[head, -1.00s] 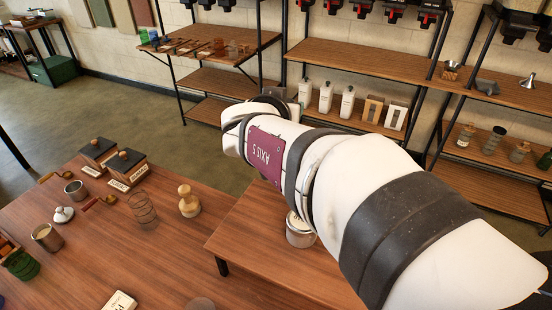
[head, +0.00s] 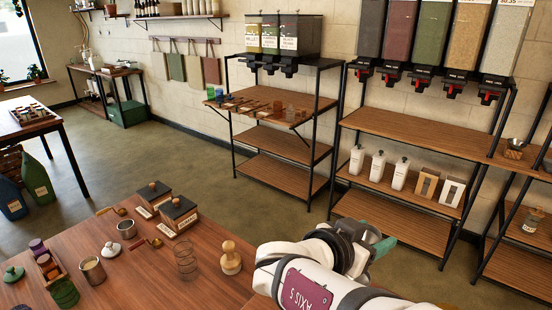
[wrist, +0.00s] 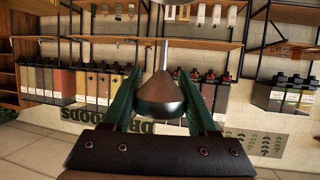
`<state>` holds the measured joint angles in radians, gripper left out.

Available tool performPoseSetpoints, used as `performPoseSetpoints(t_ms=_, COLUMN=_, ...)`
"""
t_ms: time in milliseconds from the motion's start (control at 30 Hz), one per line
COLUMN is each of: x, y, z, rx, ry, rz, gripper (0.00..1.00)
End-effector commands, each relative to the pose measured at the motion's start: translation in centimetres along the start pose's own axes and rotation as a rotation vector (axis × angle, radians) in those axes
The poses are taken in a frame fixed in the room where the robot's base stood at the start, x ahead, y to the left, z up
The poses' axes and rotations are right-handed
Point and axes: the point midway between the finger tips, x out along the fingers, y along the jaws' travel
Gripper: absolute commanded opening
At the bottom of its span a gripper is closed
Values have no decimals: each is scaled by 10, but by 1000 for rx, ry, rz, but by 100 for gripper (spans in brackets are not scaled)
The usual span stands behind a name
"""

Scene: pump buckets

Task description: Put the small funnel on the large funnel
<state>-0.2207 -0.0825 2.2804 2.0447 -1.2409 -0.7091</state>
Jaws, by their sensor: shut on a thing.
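My gripper (wrist: 159,78) has green fingers, shut on a grey metal funnel (wrist: 160,97), apparently the small funnel, in the wrist view. Its cone sits between the fingers and its thin spout points to the top of that picture. In the head view my gripper (head: 378,240) is at the lower middle right, held out in front of the shelving. The funnel cannot be told clearly there. I cannot make out the large funnel in either current view.
A metal bowl on a wooden block (head: 514,149) stands on the right shelf, with a jar (head: 532,219) below. White bottles (head: 379,167) stand behind my gripper. The wooden table (head: 200,270) at lower left carries boxes, cups and a wire coil (head: 186,260). The floor between is clear.

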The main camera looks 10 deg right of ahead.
Motion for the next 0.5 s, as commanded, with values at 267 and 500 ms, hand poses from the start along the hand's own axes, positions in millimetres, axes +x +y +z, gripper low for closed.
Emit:
performPoseSetpoints(t_ms=267, x=15, y=-1, z=36, rx=-1, ry=-1, rz=0, gripper=7)
performPoseSetpoints(t_ms=500, x=15, y=-1, z=37, rx=-1, ry=-1, rz=0, gripper=7)
